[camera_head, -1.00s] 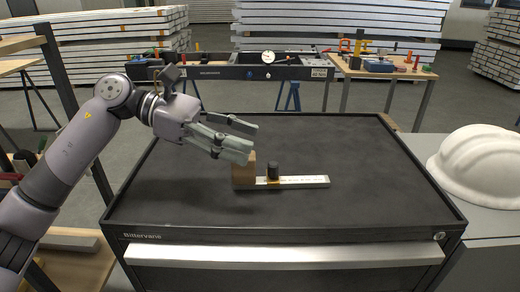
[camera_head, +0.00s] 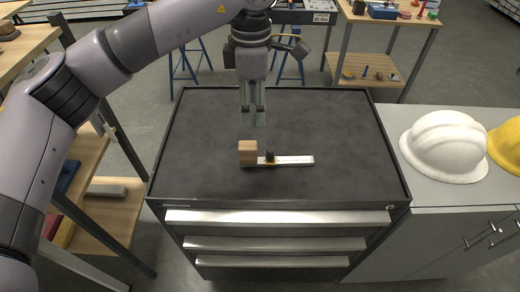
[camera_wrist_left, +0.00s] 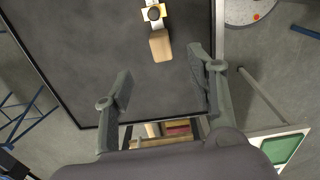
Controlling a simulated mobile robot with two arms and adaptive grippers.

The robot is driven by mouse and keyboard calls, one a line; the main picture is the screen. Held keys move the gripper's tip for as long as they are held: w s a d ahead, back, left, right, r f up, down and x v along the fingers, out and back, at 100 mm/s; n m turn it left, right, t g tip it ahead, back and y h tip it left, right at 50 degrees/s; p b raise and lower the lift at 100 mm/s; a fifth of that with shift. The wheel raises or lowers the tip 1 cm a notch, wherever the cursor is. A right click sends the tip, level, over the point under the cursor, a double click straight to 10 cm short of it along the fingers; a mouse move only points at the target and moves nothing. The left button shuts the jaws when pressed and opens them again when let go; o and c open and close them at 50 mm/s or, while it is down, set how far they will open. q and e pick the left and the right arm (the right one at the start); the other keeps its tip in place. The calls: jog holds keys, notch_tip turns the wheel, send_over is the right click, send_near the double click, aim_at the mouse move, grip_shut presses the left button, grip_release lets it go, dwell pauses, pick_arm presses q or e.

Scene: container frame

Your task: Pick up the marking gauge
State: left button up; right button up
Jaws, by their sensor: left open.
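The marking gauge lies on the dark top of the drawer cabinet (camera_head: 340,125). It has a wooden block (camera_head: 248,153) at its left end, a pale ruled beam (camera_head: 295,160) and a dark knob (camera_head: 270,155). My left gripper (camera_head: 253,122) points down above the cabinet top, behind the wooden block. Its fingers (camera_wrist_left: 160,80) are apart with nothing between them. My right gripper is not in view.
A white hard hat (camera_head: 445,147) and a yellow one (camera_head: 508,145) sit on the grey cabinet at right. A wooden shelf (camera_head: 105,215) stands at left. Workbenches stand behind. The cabinet top around the gauge is clear, with a raised rim.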

aim_at(256, 145)
pick_arm(q)
notch_tip(256, 145, down, 8)
jog(key=shift+f+p, duration=0.15)
jog(key=shift+p, duration=1)
jog(key=f+p, duration=0.2)
jog(key=f, duration=0.1)
jog(key=f+p, duration=0.1)
jog(key=shift+d+f, duration=0.25)
jog(key=shift+f, duration=0.15)
jog(key=shift+w+f, duration=0.1)
jog(key=shift+f, duration=0.2)
jog(key=shift+c, duration=0.4)
grip_shut()
jog(key=shift+r, duration=0.1)
